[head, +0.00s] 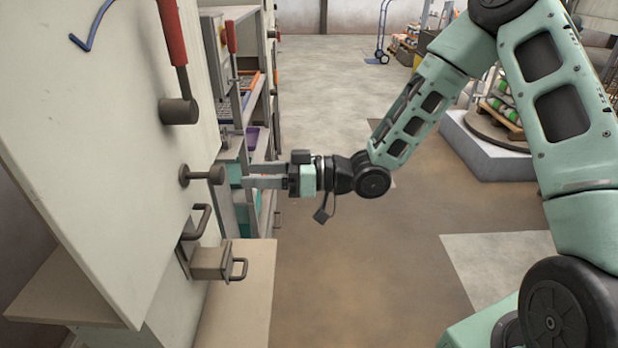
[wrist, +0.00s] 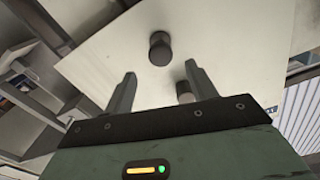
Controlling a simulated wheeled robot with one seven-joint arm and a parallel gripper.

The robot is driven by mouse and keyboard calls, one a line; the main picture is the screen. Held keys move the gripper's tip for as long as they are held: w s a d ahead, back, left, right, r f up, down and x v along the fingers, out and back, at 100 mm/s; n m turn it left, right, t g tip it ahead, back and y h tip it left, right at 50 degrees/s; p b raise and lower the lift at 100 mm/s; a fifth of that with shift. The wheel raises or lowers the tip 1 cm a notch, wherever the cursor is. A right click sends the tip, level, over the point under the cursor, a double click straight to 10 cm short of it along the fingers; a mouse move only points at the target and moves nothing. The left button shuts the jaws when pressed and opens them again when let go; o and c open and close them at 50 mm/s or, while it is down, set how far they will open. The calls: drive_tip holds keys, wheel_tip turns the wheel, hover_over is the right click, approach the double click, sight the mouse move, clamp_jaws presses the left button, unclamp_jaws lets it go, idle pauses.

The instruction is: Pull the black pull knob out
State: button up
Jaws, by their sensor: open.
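The black pull knob (head: 203,174) is a dark round knob on a short stem, sticking out of the pale machine panel at the left of the head view. My gripper (head: 245,175) is open and empty, to the right of the knob and level with it. Its fingers point at the panel, with a visible gap to the knob. In the wrist view, a dark round knob (wrist: 160,48), seemingly the pull knob, shows beyond and between the open fingertips (wrist: 160,69). A second dark round part (wrist: 185,92) is partly hidden by my gripper.
A red-handled lever (head: 178,85) with a dark hub stands above the knob. Below it, a box with a dark handle (head: 212,260) juts from the panel (head: 110,170). Shelving (head: 262,110) lies beyond the panel. The floor to the right is open.

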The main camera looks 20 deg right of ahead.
drive_tip(key=b+v, duration=0.1)
drive_tip(key=v, duration=0.8)
drive_tip(key=shift+d, duration=0.3)
drive_tip(key=shift+s, duration=0.1)
